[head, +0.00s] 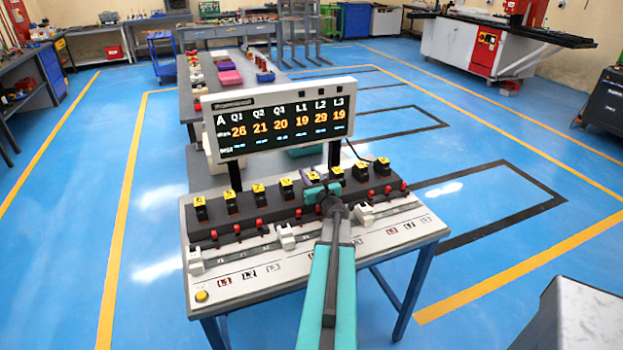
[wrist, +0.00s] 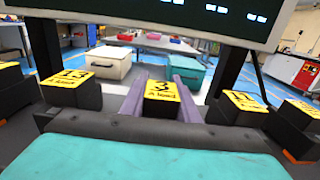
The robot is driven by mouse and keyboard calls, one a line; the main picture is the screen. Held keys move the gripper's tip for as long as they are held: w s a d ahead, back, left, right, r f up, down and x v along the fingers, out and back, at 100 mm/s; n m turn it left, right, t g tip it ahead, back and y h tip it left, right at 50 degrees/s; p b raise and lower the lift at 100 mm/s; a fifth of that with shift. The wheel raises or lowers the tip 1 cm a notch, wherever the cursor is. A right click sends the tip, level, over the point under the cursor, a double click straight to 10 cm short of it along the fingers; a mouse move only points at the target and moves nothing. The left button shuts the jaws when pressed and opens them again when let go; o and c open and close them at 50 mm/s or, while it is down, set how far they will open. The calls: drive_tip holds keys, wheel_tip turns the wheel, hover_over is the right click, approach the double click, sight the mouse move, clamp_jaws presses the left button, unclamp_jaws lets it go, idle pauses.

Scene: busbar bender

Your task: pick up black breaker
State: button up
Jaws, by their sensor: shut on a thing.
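Several black breakers with yellow labels stand in a row along the back of the console (head: 262,262). In the wrist view, a black breaker labelled "3 A load" (wrist: 162,92) sits between the two purple fingers of my gripper (wrist: 160,84), which is shut on it. The breakers labelled 13 (wrist: 72,88) and 11 (wrist: 242,104) stand on either side, apart from the fingers. In the head view my gripper (head: 322,190) reaches over the middle of the row and partly hides the held breaker. I cannot tell whether it is clear of its seat.
A lit display board (head: 278,120) stands on posts just behind the row. Red switches and white sliding blocks (head: 287,236) lie in front of it. A grey table (head: 225,75) with bins is behind. Blue floor (head: 480,230) is open to the right.

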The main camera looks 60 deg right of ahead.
sight(313, 181)
drive_tip(key=shift+r, duration=0.1)
drive_tip(key=shift+r+b, duration=0.45)
drive_tip(key=shift+r, duration=1.15)
drive_tip(key=s+a+b, duration=0.1)
drive_tip(key=s+a, duration=0.1)
drive_tip(key=s+a+b, duration=0.1)
drive_tip(key=s+a, duration=0.1)
drive_tip(key=a, duration=0.1)
drive_tip(key=s+a+r+b, duration=0.1)
drive_tip(key=s+a, duration=0.1)
drive_tip(key=a, duration=0.1)
drive_tip(key=shift+s+a, duration=0.25)
drive_tip(key=shift+s, duration=0.1)
drive_tip(key=shift+r, duration=0.2)
drive_tip(key=shift+p, duration=0.85)
drive_tip(key=shift+s+a+r+p, duration=0.1)
drive_tip(key=shift+s+a+p, duration=0.1)
drive_tip(key=shift+p, duration=0.95)
drive_tip(key=p, duration=0.4)
drive_tip(key=shift+s+a, duration=0.2)
drive_tip(key=shift+a, duration=0.2)
